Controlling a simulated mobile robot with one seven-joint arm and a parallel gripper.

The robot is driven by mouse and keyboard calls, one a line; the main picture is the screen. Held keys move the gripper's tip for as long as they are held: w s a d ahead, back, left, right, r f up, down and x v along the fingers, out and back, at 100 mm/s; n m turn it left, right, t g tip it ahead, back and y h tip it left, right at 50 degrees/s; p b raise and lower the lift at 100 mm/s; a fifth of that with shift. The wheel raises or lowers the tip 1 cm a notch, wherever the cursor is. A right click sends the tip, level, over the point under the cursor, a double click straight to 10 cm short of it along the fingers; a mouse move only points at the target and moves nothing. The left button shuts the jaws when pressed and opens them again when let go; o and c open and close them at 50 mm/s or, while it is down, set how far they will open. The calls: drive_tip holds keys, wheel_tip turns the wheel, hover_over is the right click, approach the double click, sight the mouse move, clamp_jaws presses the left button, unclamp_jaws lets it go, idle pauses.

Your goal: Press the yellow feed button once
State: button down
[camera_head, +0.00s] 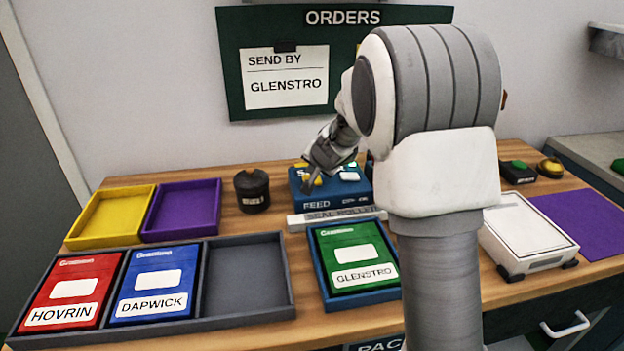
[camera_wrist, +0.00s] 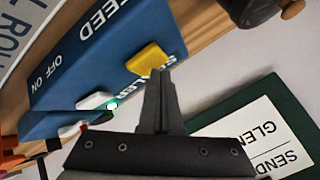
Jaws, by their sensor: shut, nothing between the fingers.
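The blue feed box (camera_head: 330,196) stands at the middle back of the table, marked FEED on its front. In the wrist view, its blue top (camera_wrist: 95,65) carries a yellow button (camera_wrist: 147,57) and a white switch (camera_wrist: 94,101) near the OFF ON lettering. A small green light (camera_wrist: 112,105) glows beside the switch. My gripper (camera_head: 312,184) is over the box, its fingers together and empty. In the wrist view, the closed fingertips (camera_wrist: 159,73) appear at the yellow button's edge; I cannot tell whether they touch it.
A grey bar marked SEAL ROLLER (camera_head: 337,217) lies before the box. A blue tray with a green GLENSTRO pack (camera_head: 350,258) is nearer. A dark round pot (camera_head: 252,190) stands left. A white scale-like device (camera_head: 528,235) is right. The orders board (camera_head: 232,75) is behind.

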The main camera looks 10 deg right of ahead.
drive_tip(key=shift+f+b, duration=0.55)
idle(0.4)
drive_tip(key=shift+r, duration=0.2)
drive_tip(key=shift+r+p, duration=0.75)
drive_tip(key=shift+p, duration=0.05)
wheel_tip(320, 180, up, 5)
drive_tip(key=p, duration=0.4)
drive_tip(key=shift+r+p, duration=0.1)
drive_tip(key=shift+p, duration=0.25)
